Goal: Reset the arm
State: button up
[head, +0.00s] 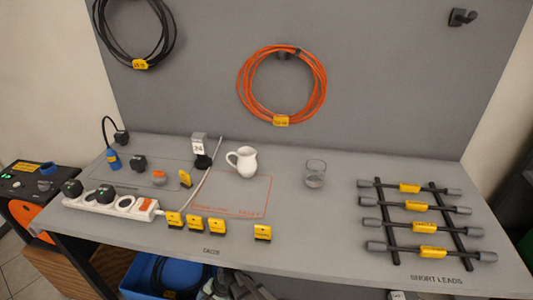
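My gripper cannot be made out in the head view, so its fingers and anything in them are not seen. Grey and dark shapes (240,286) show at the bottom edge below the bench front; I cannot tell what they are. The grey bench (320,235) is in full view with no arm over it.
A white power strip (110,204) with plugs lies at left. Several yellow-labelled blocks (195,224) line the front. Short leads (418,208) rest on a black rack at right. Orange (282,84) and black (135,30) cable coils hang behind. A blue crate (140,279) is below.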

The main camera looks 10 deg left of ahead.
jog(key=s+d+f+n+g+h, duration=0.1)
jog(key=d+f+h, duration=0.15)
jog(key=d, duration=1.05)
jog(key=s+d+f+h, duration=0.15)
jog(key=d+f, duration=0.25)
jog(key=d, duration=1)
jog(key=s+d+n+g, duration=0.1)
jog(key=s+d, duration=0.5)
jog(key=d, duration=0.3)
jog(key=s+d+g, duration=0.2)
jog(key=s+d, duration=0.5)
jog(key=d, duration=0.2)
jog(key=shift+s+f+n+h, duration=0.3)
jog(key=shift+f+n, duration=0.1)
